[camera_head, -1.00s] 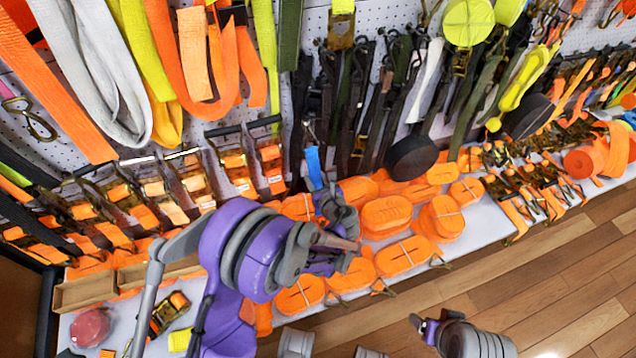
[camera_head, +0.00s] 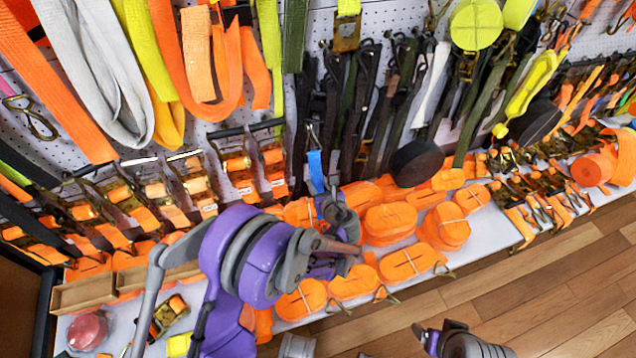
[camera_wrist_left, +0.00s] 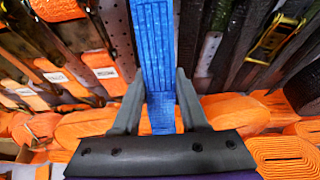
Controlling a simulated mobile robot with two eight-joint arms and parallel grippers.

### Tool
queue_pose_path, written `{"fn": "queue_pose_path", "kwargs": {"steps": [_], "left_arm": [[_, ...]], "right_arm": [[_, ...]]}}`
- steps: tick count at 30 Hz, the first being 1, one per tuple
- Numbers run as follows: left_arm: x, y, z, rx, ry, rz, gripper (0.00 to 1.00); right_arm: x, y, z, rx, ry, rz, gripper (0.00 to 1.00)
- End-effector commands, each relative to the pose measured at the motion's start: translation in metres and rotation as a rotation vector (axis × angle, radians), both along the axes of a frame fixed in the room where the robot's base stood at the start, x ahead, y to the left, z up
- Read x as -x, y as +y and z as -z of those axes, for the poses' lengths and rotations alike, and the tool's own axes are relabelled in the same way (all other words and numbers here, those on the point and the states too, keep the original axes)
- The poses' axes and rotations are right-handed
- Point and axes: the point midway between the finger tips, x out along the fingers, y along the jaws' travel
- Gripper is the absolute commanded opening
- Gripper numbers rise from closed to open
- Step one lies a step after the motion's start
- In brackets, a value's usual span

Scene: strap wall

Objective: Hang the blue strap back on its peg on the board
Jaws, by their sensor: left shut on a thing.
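The blue strap (camera_head: 316,172) hangs upright close to the pegboard (camera_head: 192,104), among dark straps. A small metal piece (camera_head: 311,133) shows just above its top end; I cannot tell whether it is on the strap or on the board. My left gripper (camera_head: 324,194) is shut on the strap's lower part. In the left wrist view the blue strap (camera_wrist_left: 154,50) runs up between the two grey fingers of the left gripper (camera_wrist_left: 158,88). Its top end is out of that view. My right gripper (camera_head: 430,334) is at the bottom edge, far from the board, its fingers unclear.
Orange strap rolls (camera_head: 391,222) lie in piles on the white shelf (camera_head: 487,235) below and around my left gripper. Black straps (camera_head: 342,100) hang close behind and right. A black roll (camera_head: 416,163) hangs right. Wooden floor (camera_head: 540,290) is open at lower right.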

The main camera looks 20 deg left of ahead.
Motion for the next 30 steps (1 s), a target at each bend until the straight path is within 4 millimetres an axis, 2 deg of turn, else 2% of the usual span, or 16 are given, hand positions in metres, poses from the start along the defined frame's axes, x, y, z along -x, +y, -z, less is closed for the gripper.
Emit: {"fn": "queue_pose_path", "kwargs": {"steps": [2,3,8,20,30], "left_arm": [[0.0,0.0,0.0,0.0,0.0,0.0,0.0],[0.0,0.0,0.0,0.0,0.0,0.0,0.5],[0.0,0.0,0.0,0.0,0.0,0.0,0.78],[0.006,-0.005,-0.004,0.001,0.0,0.002,0.78],[0.056,-0.039,-0.03,0.001,-0.001,0.004,0.78]], "right_arm": [[0.0,0.0,0.0,0.0,0.0,0.0,0.78],[0.0,0.0,0.0,0.0,0.0,0.0,0.78],[0.0,0.0,0.0,0.0,0.0,0.0,0.78],[0.0,0.0,-0.002,0.0,0.0,0.0,0.78],[0.002,0.0,-0.016,0.0,-0.004,0.0,0.78]]}}
